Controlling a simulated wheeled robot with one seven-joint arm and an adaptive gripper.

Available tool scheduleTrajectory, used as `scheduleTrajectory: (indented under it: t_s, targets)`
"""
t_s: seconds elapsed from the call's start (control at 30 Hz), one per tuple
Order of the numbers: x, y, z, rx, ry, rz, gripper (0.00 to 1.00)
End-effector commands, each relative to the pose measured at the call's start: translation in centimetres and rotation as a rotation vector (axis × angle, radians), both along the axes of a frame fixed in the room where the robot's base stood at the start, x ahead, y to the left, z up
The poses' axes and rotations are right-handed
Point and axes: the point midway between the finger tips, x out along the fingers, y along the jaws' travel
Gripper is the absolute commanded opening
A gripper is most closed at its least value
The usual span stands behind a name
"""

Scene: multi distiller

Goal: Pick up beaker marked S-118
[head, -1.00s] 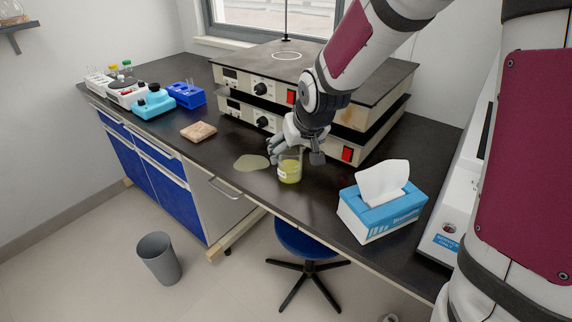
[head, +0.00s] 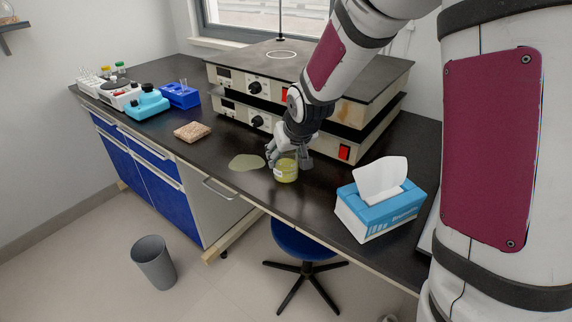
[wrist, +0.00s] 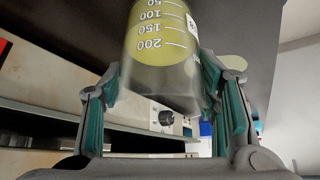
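A glass beaker (head: 286,172) with yellow liquid stands upright on the dark bench near its front edge. In the wrist view the beaker (wrist: 160,50) appears upside down with white volume marks. Part of a white label (wrist: 193,24) shows at its side, but its writing cannot be read in full. My gripper (head: 288,158) is lowered at the beaker, with fingers on both sides of it. In the wrist view my gripper (wrist: 162,85) has its teal pads close beside the glass. Narrow gaps seem to show near the rim; firm contact is not visible.
Stacked hotplates (head: 300,95) stand close behind my gripper. A tissue box (head: 380,205) is to the right. A flat pale patch (head: 247,162) lies just left of the beaker, and a brownish block (head: 192,131) is farther left.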

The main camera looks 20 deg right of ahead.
Motion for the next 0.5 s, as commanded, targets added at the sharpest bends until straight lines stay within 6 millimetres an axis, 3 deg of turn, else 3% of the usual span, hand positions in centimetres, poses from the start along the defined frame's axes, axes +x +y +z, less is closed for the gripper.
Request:
scheduleTrajectory:
  t_s: [0.1,0.5]
  targets:
    - [-0.02,0.02,-0.04,0.0,0.001,0.0,0.2]
    - [0.0,0.03,0.22,0.001,0.0,0.001,0.2]
